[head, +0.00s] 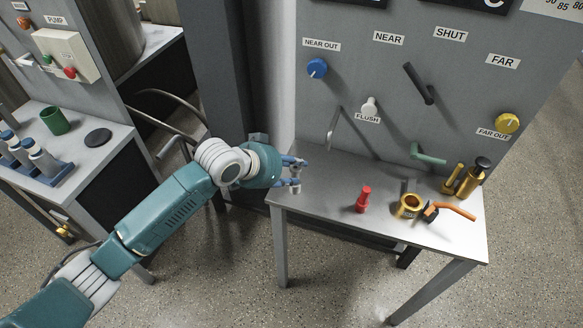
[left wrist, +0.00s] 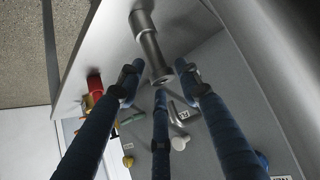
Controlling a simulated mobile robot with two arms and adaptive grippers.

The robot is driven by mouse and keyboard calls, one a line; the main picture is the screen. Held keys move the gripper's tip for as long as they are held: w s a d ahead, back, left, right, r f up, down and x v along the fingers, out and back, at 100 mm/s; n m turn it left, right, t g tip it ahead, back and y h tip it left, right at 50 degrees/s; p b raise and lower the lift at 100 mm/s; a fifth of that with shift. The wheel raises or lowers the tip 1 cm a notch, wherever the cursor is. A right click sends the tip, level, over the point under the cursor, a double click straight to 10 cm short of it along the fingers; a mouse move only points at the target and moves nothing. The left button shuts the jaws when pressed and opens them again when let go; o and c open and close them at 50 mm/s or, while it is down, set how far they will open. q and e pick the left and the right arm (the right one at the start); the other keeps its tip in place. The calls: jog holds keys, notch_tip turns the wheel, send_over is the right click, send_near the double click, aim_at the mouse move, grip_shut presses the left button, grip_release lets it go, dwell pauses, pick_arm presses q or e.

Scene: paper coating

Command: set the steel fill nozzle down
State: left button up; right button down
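The steel fill nozzle (left wrist: 148,45) is a grey stepped cylinder in the left wrist view. Its wide end looks set on the table top, with its narrow end toward my fingers. In the head view it shows small (head: 296,187) just under the fingers, near the left end of the steel table (head: 330,185). My left gripper (head: 294,172) is at the nozzle. Its blue fingers (left wrist: 160,75) are spread around the narrow end, with visible gaps at the sides. Whether the middle finger touches it is unclear. My right gripper is not in view.
A red nozzle (head: 363,199), a brass ring (head: 409,205), an orange-handled tool (head: 452,210) and brass fittings (head: 470,180) stand farther right on the table. A panel with knobs and levers (head: 420,85) rises behind. A side bench (head: 95,150) is at left.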

pick_arm(q)
jog(key=shift+o, duration=0.2)
jog(key=shift+r, duration=0.1)
